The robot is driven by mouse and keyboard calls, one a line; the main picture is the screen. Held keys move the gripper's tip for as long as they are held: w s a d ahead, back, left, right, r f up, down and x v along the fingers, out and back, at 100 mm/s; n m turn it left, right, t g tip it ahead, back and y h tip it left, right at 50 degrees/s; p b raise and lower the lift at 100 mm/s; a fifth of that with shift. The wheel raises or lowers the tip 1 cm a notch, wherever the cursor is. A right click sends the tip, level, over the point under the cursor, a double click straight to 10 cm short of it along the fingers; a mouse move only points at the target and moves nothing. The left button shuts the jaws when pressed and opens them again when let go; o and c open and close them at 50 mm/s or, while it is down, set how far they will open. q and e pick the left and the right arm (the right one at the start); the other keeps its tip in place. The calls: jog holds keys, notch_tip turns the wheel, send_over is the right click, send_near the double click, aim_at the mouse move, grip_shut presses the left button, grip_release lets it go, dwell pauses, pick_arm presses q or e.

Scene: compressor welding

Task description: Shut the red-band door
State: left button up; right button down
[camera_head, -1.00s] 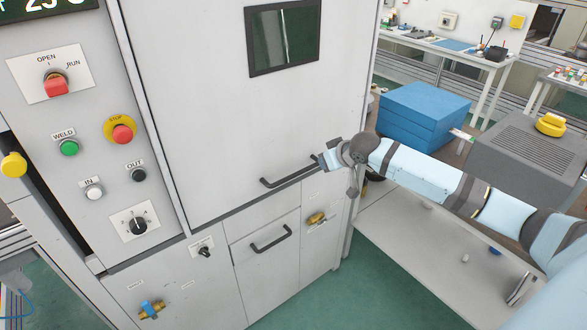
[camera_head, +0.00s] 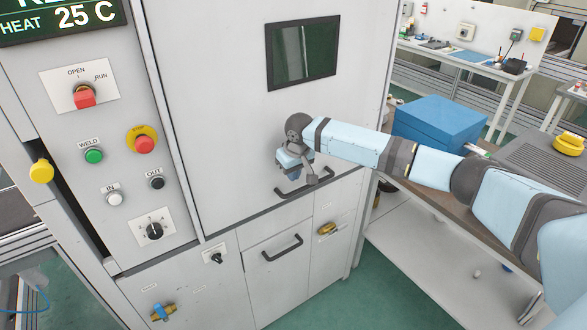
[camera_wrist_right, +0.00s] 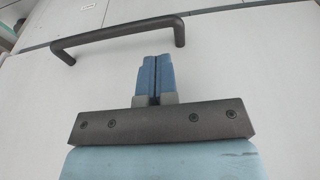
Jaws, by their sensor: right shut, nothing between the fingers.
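The large light-grey cabinet door (camera_head: 220,130) has a dark window (camera_head: 302,52) and a dark bar handle (camera_head: 302,190) near its lower edge. No red band shows on it. It looks flush with the cabinet, though a small gap cannot be ruled out. My right gripper (camera_head: 290,172) is in front of the door, at and just above the handle. In the wrist view its blue fingers (camera_wrist_right: 155,60) are shut together and empty. The handle (camera_wrist_right: 118,34) lies beyond the fingertips there, apart from them in the picture. My left gripper is not in view.
A smaller panel with a handle (camera_head: 283,248) and brass valve (camera_head: 327,229) sits below. The control panel with a red knob (camera_head: 85,96) and stop button (camera_head: 144,144) is left.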

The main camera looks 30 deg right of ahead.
aim_at(290, 193)
jog(key=x, duration=0.6)
jog(key=shift+f+p, duration=0.1)
jog(key=shift+p, duration=0.2)
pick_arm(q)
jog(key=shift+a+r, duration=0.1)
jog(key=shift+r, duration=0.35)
pick_arm(e)
jog(key=shift+s+f, duration=0.1)
jog(key=shift+f, duration=0.65)
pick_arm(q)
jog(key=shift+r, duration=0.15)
